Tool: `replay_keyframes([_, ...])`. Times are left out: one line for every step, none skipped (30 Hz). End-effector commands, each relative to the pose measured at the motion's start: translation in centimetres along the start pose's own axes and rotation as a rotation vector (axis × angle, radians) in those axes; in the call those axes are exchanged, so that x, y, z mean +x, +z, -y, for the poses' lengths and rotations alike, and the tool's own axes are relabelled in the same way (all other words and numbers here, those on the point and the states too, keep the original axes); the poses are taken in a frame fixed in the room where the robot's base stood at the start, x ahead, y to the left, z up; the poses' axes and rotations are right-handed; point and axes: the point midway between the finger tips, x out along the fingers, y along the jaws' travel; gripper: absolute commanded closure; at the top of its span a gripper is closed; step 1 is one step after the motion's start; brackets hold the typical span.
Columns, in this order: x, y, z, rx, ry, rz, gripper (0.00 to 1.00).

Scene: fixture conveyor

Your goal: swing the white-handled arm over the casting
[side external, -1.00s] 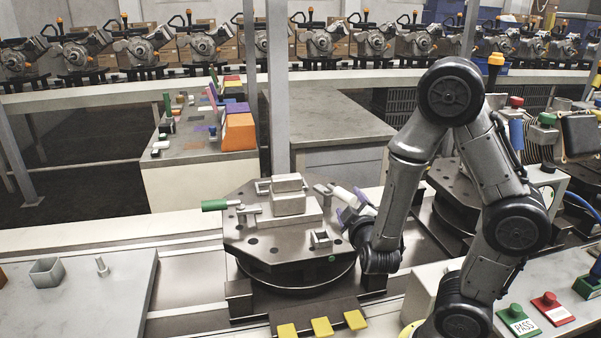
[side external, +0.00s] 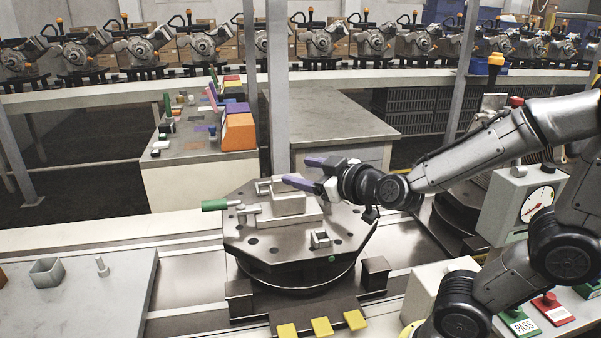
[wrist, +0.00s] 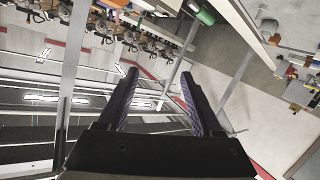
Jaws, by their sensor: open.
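The casting (side external: 290,205), a pale grey stepped block, sits on the dark octagonal fixture plate (side external: 262,245). A green-handled arm (side external: 215,205) points left from the plate's left side; its green handle also shows at the top of the wrist view (wrist: 203,14). My gripper (side external: 297,169) is open, its purple fingers pointing left, above and behind the casting's right side in the side view. The fingers also show apart in the wrist view (wrist: 158,72), with nothing clearly between them. The white-handled arm is hidden or cannot be told from the pale parts near my gripper.
A small grey clamp block (side external: 320,240) stands on the plate's front right. A grey table (side external: 75,305) with a square cup and a peg is at left. Yellow pads (side external: 321,327) lie in front. A gauge box (side external: 522,210) stands at right. A post (side external: 278,90) rises behind the fixture.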

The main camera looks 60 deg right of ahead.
Motion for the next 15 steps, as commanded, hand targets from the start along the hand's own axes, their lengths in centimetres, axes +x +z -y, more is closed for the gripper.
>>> replay_keyframes([-0.3,-0.5,0.3,0.009,-0.025,-0.003,0.33])
replay_keyframes([-0.5,-0.6,0.6,0.015,-0.04,-0.002,0.33])
replay_keyframes([-0.7,-0.8,0.9,0.018,-0.059,-0.001,0.33])
replay_keyframes([-0.9,-0.9,1.0,0.022,-0.071,0.001,0.33])
replay_keyframes([-1.0,-1.0,1.2,0.026,-0.082,0.002,0.33])
replay_keyframes([-1.2,-1.1,1.4,0.028,-0.095,0.005,0.33])
replay_keyframes([-1.3,-1.2,1.5,0.029,-0.102,0.005,0.33])
replay_keyframes([-1.4,-1.2,1.6,0.03,-0.109,0.007,0.33])
replay_keyframes([-1.5,-1.3,1.7,0.032,-0.116,0.008,0.33])
replay_keyframes([-1.5,-1.3,1.8,0.034,-0.119,0.009,0.33])
replay_keyframes([-1.6,-1.4,1.8,0.034,-0.122,0.009,0.33])
replay_keyframes([-1.6,-1.4,1.9,0.035,-0.125,0.011,0.33])
replay_keyframes([-1.6,-1.4,1.9,0.035,-0.127,0.011,0.33])
replay_keyframes([-1.6,-1.4,1.9,0.035,-0.127,0.011,0.33])
replay_keyframes([-1.6,-1.4,1.9,0.035,-0.128,0.012,0.33])
